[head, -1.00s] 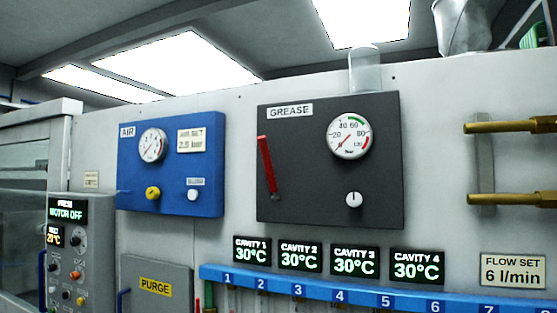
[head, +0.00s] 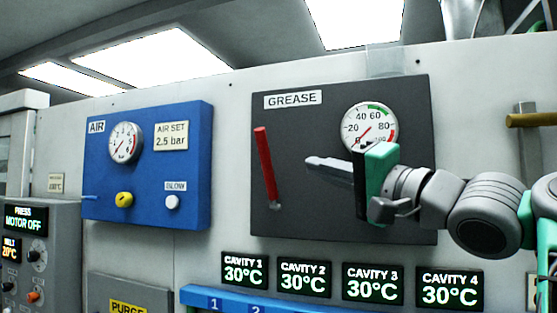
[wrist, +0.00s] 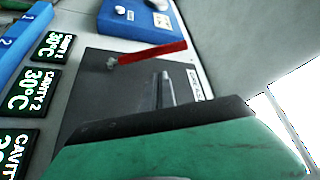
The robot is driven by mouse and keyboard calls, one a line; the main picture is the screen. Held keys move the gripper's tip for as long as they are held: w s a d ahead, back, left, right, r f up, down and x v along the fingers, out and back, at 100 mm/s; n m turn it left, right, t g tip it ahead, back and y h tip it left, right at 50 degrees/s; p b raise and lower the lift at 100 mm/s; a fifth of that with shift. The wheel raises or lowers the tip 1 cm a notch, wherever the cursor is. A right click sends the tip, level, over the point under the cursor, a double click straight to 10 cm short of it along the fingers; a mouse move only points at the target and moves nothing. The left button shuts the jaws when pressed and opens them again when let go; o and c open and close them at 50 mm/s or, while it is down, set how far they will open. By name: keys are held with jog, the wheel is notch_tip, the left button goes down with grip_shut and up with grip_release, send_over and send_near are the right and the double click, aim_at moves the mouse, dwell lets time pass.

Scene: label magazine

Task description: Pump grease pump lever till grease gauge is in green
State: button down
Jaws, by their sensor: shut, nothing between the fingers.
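The red grease pump lever (head: 265,167) stands nearly upright on the dark grey GREASE panel (head: 340,222), its top tipped slightly left. In the wrist view the lever (wrist: 152,52) lies across the panel beyond the fingers.
The blue AIR panel (head: 150,185) with its gauge and knobs is at the left. Cavity displays (head: 304,276) and a blue numbered rail (head: 260,301) run below. A brass pipe (head: 532,119) sticks out at right. The space around the lever is clear.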

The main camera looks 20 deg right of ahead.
aim_at(267, 165)
jog(key=p+x, duration=0.2)
jog(key=x, duration=0.8)
jog(key=shift+w+f+p, duration=0.1)
jog(key=shift+w+p, duration=0.05)
jog(key=shift+p, duration=0.15)
jog(key=shift+f, duration=0.1)
